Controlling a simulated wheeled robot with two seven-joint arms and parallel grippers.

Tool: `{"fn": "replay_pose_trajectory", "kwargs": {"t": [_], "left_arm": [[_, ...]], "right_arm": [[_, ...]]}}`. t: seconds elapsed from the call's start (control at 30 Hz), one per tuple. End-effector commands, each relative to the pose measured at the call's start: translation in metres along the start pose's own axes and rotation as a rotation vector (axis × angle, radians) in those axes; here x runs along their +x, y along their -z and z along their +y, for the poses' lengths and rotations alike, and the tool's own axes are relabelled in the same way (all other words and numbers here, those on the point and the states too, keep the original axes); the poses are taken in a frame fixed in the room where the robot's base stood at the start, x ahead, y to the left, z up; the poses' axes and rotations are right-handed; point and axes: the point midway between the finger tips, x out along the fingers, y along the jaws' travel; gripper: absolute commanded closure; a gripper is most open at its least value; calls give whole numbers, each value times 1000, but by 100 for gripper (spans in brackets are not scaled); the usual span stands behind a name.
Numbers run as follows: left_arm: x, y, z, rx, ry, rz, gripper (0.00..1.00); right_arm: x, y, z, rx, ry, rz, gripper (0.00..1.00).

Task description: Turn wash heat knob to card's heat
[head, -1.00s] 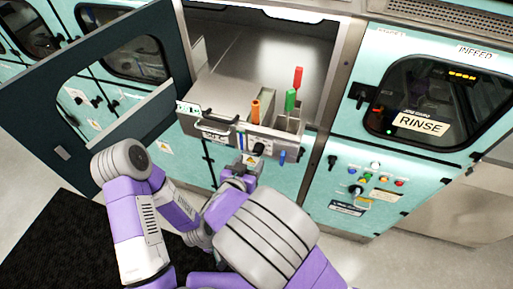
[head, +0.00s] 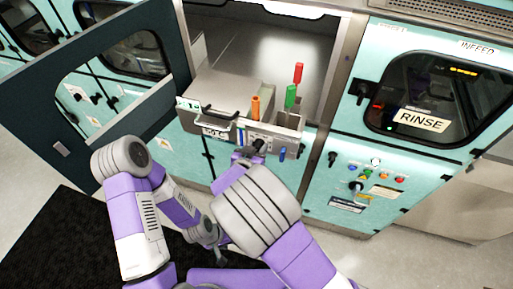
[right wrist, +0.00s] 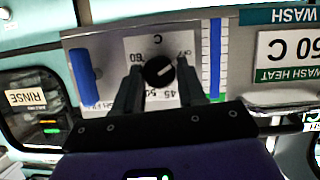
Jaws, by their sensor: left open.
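The black wash heat knob (right wrist: 159,70) sits on a white dial plate marked OFF, 45, 50 and 60. Its white line points up and right, towards OFF in the right wrist view. My right gripper (right wrist: 159,75) has one finger on each side of the knob, with what look like narrow gaps. In the head view my right gripper (head: 248,153) is at the drawer-front panel, largely hidden by its wrist. My left gripper (head: 220,254) is low over the floor, open and apart from everything.
A blue upright bar (right wrist: 84,78) stands left of the dial, and a blue-and-white gauge strip (right wrist: 215,55) right of it. Orange (head: 255,107), green (head: 290,97) and red (head: 298,73) handles rise above the drawer. An open dark door (head: 50,100) stands left.

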Motion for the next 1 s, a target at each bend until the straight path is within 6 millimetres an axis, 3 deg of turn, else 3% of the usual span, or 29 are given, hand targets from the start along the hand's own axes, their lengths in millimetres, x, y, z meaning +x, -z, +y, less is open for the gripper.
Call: {"fn": "replay_pose_trajectory", "kwargs": {"t": [0.03, 0.2, 0.23, 0.57, 1.0], "left_arm": [[0, 0, 0, 0, 0, 0, 57], [0, 0, 0, 0, 0, 0, 57], [0, 0, 0, 0, 0, 0, 57], [10, 0, -4, 0, 0, 0, 57], [64, 3, -24, 0, 0, 0, 57]], "right_arm": [[0, 0, 0, 0, 0, 0, 68], [0, 0, 0, 0, 0, 0, 94], [0, 0, 0, 0, 0, 0, 95], [1, -2, 1, 57, 23, -1, 95], [3, -6, 4, 380, 155, 1, 95]]}}
